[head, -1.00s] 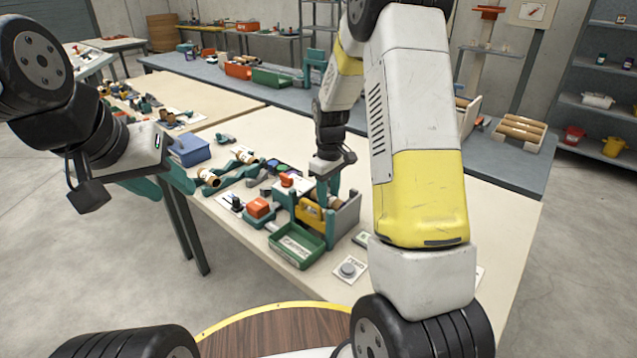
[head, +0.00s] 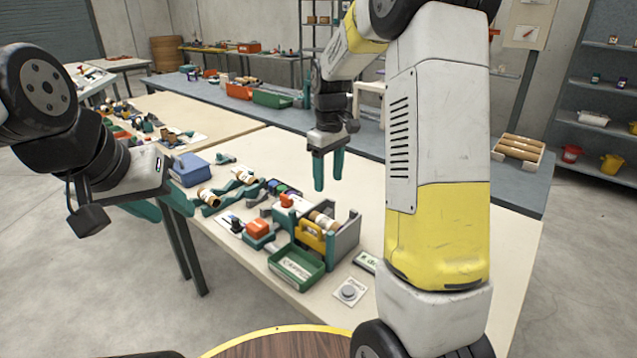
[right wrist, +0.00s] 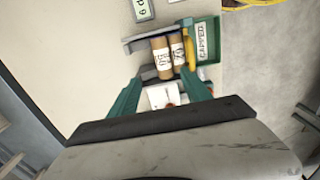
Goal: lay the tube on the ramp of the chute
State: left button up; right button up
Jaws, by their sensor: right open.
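The chute (head: 345,240) is a small grey, teal and yellow unit on the pale table. Brown tubes with white labels lie in it; the right wrist view shows two side by side, one tube (right wrist: 161,58) and another tube (right wrist: 178,52). In the head view a tube (head: 322,219) shows between the chute's walls. My right gripper (head: 328,182) is open and empty, pointing down above the chute, clear of the tubes. My left gripper (head: 162,203) is open and empty at the left table edge.
A green tray (head: 297,268) marked CAPPED stands in front of the chute. Left of it are an orange-topped block (head: 258,229), teal stands with tubes (head: 208,198) and a blue bin (head: 190,168). A grey button (head: 349,291) sits at front right.

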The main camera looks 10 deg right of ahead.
jog(key=s+r+m+t+y, duration=0.1)
jog(key=s+r+m+t, duration=0.2)
jog(key=s+r, duration=0.75)
jog(key=s+a+m+t+y, duration=0.1)
jog(key=s+a+m+t, duration=0.1)
jog(key=s, duration=1.1)
jog(key=shift+s+r+m+t, duration=0.4)
jog(key=shift+m+t, duration=0.2)
jog(key=shift+m, duration=0.4)
